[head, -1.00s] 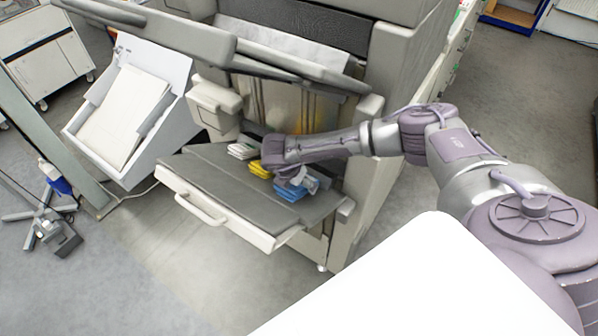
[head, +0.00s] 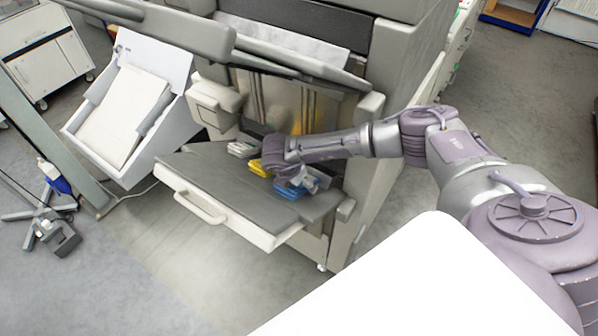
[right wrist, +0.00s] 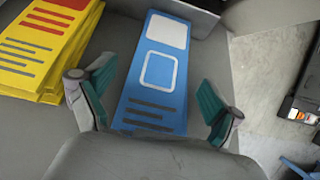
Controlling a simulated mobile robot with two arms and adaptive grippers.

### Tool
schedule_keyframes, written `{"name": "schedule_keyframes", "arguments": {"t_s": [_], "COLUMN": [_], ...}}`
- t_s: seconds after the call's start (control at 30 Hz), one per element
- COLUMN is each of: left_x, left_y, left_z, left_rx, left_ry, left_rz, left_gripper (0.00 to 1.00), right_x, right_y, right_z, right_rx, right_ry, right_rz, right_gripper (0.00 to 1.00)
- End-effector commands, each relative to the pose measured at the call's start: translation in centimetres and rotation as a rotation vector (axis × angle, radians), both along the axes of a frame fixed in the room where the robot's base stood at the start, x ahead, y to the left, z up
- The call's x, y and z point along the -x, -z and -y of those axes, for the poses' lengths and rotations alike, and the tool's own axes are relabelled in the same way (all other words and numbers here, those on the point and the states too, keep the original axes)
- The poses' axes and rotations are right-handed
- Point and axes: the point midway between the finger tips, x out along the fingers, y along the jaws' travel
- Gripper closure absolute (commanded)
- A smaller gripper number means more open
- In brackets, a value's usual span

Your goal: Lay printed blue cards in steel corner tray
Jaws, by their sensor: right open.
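The printed blue cards (head: 287,191) lie in a pile at the right end of the grey shelf of the machine. In the right wrist view the top blue card (right wrist: 158,70) shows a white panel, a white outlined square and dark lines. My right gripper (head: 297,182) is over the near part of this pile. In the right wrist view my right gripper (right wrist: 155,97) is open, its teal-padded fingers on either side of the blue cards, with no clear grip on them. I cannot make out a steel corner tray. My left gripper is not in view.
Yellow cards (right wrist: 40,50) with red and dark print lie left of the blue ones; white cards (head: 241,148) lie farther left. The grey shelf (head: 215,180) is bare at its front left. The machine body rises behind. A white holder (head: 85,122) with paper stands at left.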

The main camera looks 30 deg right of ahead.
Motion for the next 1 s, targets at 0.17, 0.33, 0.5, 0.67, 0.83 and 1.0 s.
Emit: {"name": "schedule_keyframes", "arguments": {"t_s": [0.17, 0.33, 0.5, 0.67, 0.83, 1.0], "left_x": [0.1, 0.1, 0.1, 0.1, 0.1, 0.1], "left_y": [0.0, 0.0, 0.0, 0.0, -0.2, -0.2], "left_z": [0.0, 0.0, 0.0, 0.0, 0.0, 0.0], "left_rx": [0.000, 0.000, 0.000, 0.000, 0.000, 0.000], "left_ry": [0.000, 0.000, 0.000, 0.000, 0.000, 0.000], "left_rz": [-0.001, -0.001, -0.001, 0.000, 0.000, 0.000], "left_gripper": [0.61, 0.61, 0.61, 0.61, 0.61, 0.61], "right_x": [0.0, 0.0, 0.0, 0.0, 0.0, -0.2], "right_y": [0.0, 0.0, 0.0, -0.1, -0.2, -1.4], "right_z": [0.0, 0.0, 0.0, 0.0, 0.0, 0.0], "right_rx": [0.000, 0.001, 0.001, 0.001, 0.001, -0.001], "right_ry": [0.000, 0.000, 0.000, 0.000, 0.000, 0.000], "right_rz": [0.000, 0.000, 0.000, 0.000, 0.000, 0.005], "right_gripper": [0.10, 0.38, 0.67, 0.89, 0.89, 0.89]}}
